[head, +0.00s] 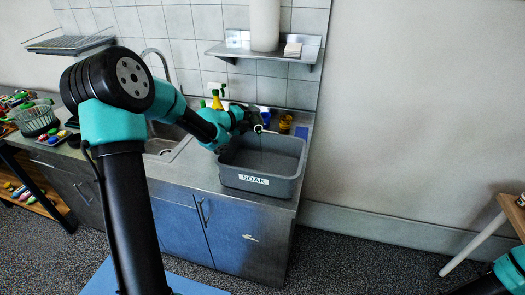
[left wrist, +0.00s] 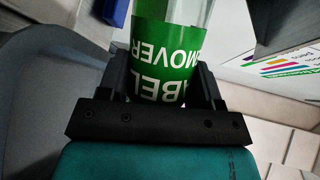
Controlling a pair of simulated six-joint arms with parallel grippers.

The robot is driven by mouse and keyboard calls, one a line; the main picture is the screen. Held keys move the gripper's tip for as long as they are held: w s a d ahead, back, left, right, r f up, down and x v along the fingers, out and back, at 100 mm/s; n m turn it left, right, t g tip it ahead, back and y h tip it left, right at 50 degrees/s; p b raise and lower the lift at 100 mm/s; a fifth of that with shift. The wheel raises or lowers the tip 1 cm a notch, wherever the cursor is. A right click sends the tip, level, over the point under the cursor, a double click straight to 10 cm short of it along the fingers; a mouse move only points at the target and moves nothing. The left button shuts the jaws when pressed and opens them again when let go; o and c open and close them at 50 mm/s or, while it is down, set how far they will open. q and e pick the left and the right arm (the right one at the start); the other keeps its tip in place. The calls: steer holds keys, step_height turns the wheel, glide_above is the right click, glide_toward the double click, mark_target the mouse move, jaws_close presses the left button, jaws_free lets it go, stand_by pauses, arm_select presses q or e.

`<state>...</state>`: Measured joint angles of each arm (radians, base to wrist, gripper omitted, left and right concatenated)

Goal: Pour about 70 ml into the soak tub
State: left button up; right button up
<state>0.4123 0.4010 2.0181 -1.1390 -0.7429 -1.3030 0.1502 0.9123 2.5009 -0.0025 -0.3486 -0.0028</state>
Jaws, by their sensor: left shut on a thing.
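The grey soak tub (head: 258,182), labelled SOAK, stands on the counter's right end. My left gripper (head: 252,122) is over the tub's back left part. In the left wrist view the gripper (left wrist: 160,80) is shut on a bottle with a green label (left wrist: 165,60) reading LABEL REMOVER; its upper part is clear. In the head view the bottle is small and mostly hidden by the gripper, seemingly tilted over the tub. I cannot tell for sure whether liquid is falling. The tub's bottom is dim and any level in it is unclear. My right gripper is out of frame.
A yellow bottle (head: 217,100) with a green top and an amber container (head: 286,122) stand behind the tub. A sink (head: 165,147) is to its left. A basket (head: 34,118) stands at far left. A wall shelf (head: 265,52) hangs above.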

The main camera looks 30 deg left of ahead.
arm_select(q)
steer(key=shift+r, duration=0.15)
stand_by(0.6)
steer(key=shift+a, duration=0.1)
steer(key=shift+a+n+g, duration=0.1)
steer(key=shift+n+g, duration=0.3)
steer(key=shift+n, duration=0.3)
steer(key=shift+w+a+n+g, duration=0.25)
steer(key=shift+n+g, duration=0.05)
steer(key=shift+n, duration=0.1)
steer(key=shift+s+d+n+g+h, duration=0.1)
steer(key=shift+n+g+h, duration=0.3)
steer(key=shift+n+g, duration=0.15)
stand_by(1.9)
